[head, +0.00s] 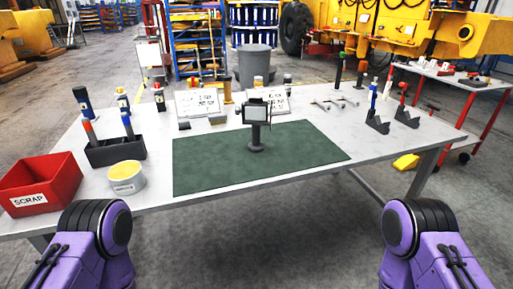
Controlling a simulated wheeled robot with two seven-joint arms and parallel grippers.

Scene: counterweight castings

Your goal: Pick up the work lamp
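The work lamp (256,122) stands upright on the green mat (205,165) near the middle of the table. It has a dark round base, a short post and a boxy head with a pale square face towards me. Nothing touches it. My two purple arms show at the lower left and lower right corners, in front of the table and well apart from the lamp. Neither gripper is in the picture.
A red scrap bin (40,184), a yellow-topped tin (126,177) and a dark tool holder (115,151) stand at the table's left. Printed boards (197,102) stand behind the mat. Dark stands (377,123) and wrenches are at the right. The mat around the lamp is clear.

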